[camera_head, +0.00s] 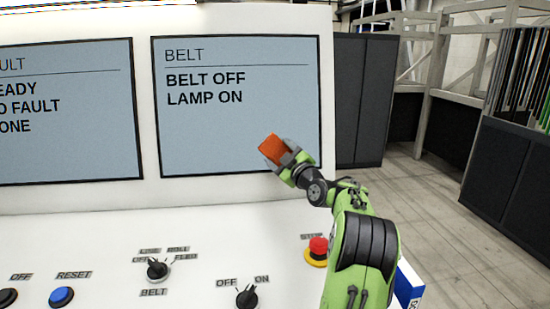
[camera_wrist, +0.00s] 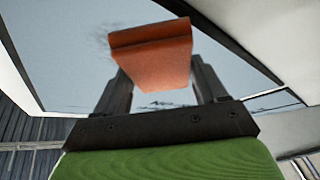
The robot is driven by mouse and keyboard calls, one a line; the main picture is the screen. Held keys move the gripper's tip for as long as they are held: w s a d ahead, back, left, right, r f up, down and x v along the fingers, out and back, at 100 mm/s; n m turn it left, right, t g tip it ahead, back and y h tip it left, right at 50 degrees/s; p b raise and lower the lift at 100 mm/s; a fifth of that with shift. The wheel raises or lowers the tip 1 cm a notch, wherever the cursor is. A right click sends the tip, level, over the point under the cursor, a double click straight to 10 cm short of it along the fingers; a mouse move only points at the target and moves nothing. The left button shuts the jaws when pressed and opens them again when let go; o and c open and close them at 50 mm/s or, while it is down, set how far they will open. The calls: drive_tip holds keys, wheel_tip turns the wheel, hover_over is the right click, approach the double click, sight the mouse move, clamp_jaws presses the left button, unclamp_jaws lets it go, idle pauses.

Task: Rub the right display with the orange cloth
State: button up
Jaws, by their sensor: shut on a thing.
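The right display (camera_head: 215,130) is a grey-blue screen reading "BELT", "BELT OFF" and "LAMP ON". My gripper (camera_head: 281,157) is shut on the orange cloth (camera_head: 270,147), a folded block-like pad, in front of the display's lower right part. In the wrist view the cloth (camera_wrist: 152,55) sits between the two dark fingers of my gripper (camera_wrist: 160,85), with the display (camera_wrist: 75,45) behind it. Dark smudges show on the display near the cloth there. I cannot tell whether the cloth touches the screen.
The left display (camera_head: 65,120) stands beside it. On the white console below are a blue reset button (camera_head: 61,297), a belt selector (camera_head: 157,269), an off/on knob (camera_head: 246,296) and a red stop button (camera_head: 318,246) close to my arm. Dark cabinets (camera_head: 360,100) stand behind at right.

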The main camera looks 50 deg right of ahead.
sight(264, 154)
drive_tip(key=s+d, duration=0.4)
drive_tip(key=d, duration=0.1)
drive_tip(key=shift+s+d+b, duration=0.3)
drive_tip(key=shift+d, duration=0.05)
drive_tip(key=shift+a, duration=0.1)
drive_tip(key=w+a+b, duration=0.2)
drive_tip(key=b, duration=0.1)
drive_tip(key=w+a+b, duration=0.2)
drive_tip(key=a+b, duration=0.1)
drive_tip(key=shift+w+a+f, duration=0.15)
drive_tip(key=shift+w+a, duration=0.2)
drive_tip(key=shift+w, duration=0.05)
drive_tip(key=shift+w+a+b, duration=0.9)
drive_tip(key=shift+w+a, duration=0.45)
drive_tip(key=shift+a, duration=0.2)
drive_tip(key=shift+s, duration=0.1)
